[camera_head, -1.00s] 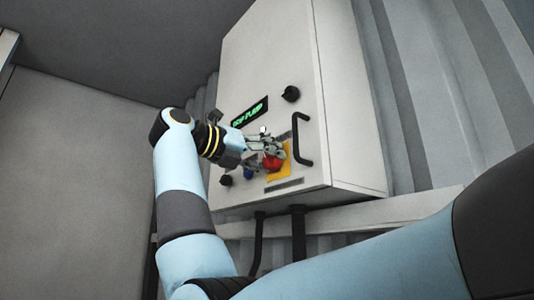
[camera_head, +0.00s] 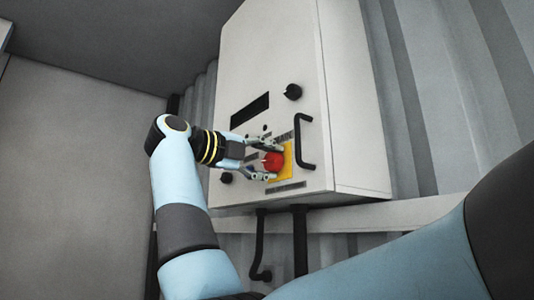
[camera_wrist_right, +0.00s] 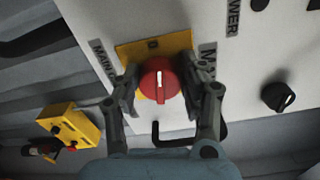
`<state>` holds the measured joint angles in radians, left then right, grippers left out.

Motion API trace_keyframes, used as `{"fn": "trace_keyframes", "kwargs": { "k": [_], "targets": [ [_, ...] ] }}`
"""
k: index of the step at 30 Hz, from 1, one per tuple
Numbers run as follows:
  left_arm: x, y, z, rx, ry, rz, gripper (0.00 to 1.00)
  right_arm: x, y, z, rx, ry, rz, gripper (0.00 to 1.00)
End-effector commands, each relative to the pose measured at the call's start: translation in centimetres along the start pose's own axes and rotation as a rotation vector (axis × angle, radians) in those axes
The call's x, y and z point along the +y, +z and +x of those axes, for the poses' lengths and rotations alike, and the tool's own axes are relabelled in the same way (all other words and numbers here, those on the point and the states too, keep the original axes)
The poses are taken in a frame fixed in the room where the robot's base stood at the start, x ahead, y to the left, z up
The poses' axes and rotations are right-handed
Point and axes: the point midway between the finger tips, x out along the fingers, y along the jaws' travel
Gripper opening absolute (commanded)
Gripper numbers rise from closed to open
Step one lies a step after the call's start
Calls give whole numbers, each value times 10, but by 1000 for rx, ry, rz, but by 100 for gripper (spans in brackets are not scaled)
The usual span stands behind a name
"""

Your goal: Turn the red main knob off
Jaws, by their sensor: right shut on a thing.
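The red main knob (camera_head: 273,160) sits on a yellow plate (camera_head: 288,156) low on the front of a pale control cabinet (camera_head: 272,60). In the right wrist view the knob (camera_wrist_right: 160,78) shows a white mark that runs up and down the picture, on its yellow plate (camera_wrist_right: 128,52). My right gripper (camera_head: 272,163) is shut on the knob, with one finger on each side of it. The cabinet's display (camera_head: 250,108) is dark. My left gripper is not in view.
A black knob (camera_head: 292,91) sits above, and a black bar handle (camera_head: 303,140) stands out just right of the red knob. Another dark knob (camera_head: 226,178) is at lower left. The wrist view shows a yellow box (camera_wrist_right: 68,125) with black parts to the left.

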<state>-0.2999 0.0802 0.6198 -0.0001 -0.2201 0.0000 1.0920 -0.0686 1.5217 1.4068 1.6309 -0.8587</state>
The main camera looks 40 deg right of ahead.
Motion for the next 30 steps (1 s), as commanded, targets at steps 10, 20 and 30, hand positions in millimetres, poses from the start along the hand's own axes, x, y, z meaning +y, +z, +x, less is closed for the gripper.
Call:
{"fn": "trace_keyframes", "kwargs": {
  "k": [10,20,30],
  "targets": [
    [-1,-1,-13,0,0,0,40,-3,0,0,-1,-4,-160,10],
    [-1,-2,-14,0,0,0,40,-2,0,0,-1,-5,-200,10],
    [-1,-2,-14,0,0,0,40,-2,0,0,-1,-6,-199,49]
  ]
}}
